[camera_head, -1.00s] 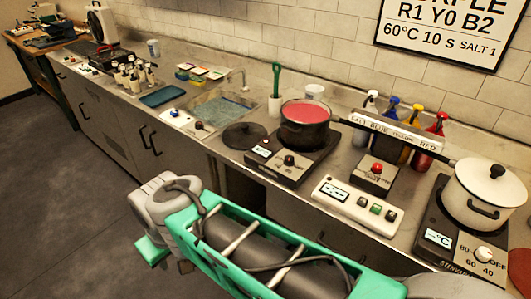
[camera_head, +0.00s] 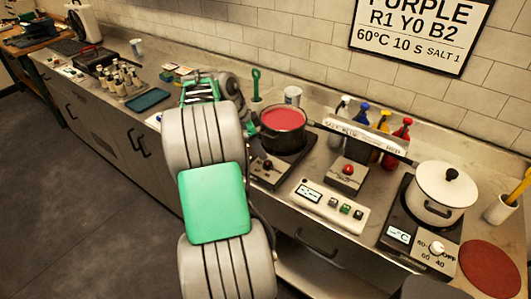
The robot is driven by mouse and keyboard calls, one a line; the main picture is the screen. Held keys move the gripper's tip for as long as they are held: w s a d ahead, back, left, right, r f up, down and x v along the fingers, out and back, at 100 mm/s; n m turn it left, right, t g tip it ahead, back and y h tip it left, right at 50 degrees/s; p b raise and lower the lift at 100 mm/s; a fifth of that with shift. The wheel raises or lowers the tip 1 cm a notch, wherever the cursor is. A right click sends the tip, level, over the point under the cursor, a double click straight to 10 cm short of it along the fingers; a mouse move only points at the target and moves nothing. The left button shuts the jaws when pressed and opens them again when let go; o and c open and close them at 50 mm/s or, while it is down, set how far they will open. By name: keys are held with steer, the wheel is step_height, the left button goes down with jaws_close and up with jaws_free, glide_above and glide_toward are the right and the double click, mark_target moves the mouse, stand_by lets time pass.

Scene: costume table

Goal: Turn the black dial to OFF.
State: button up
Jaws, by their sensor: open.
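A small dark knob with a reddish look (camera_head: 267,165) sits on the front of the black hot plate (camera_head: 285,172), under a black pot of red liquid (camera_head: 284,118). Its markings are too small to read. Another hot plate on the right has a white dial (camera_head: 437,248) with OFF and numbers printed around it. My arm reaches up over the counter, left of the black hot plate.
A white pot (camera_head: 437,190) stands on the right hot plate. A white box with buttons (camera_head: 331,203) and a red-button box (camera_head: 347,175) lie between the hot plates. Spray bottles (camera_head: 395,142) stand behind. A brown round mat (camera_head: 490,268) lies at right.

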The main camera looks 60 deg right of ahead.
mark_target(267, 162)
steer(key=p+x, duration=0.1)
steer(key=x, duration=0.6)
steer(key=shift+f, duration=0.1)
steer(key=shift+w, duration=0.1)
steer(key=shift+c, duration=0.4)
jaws_close()
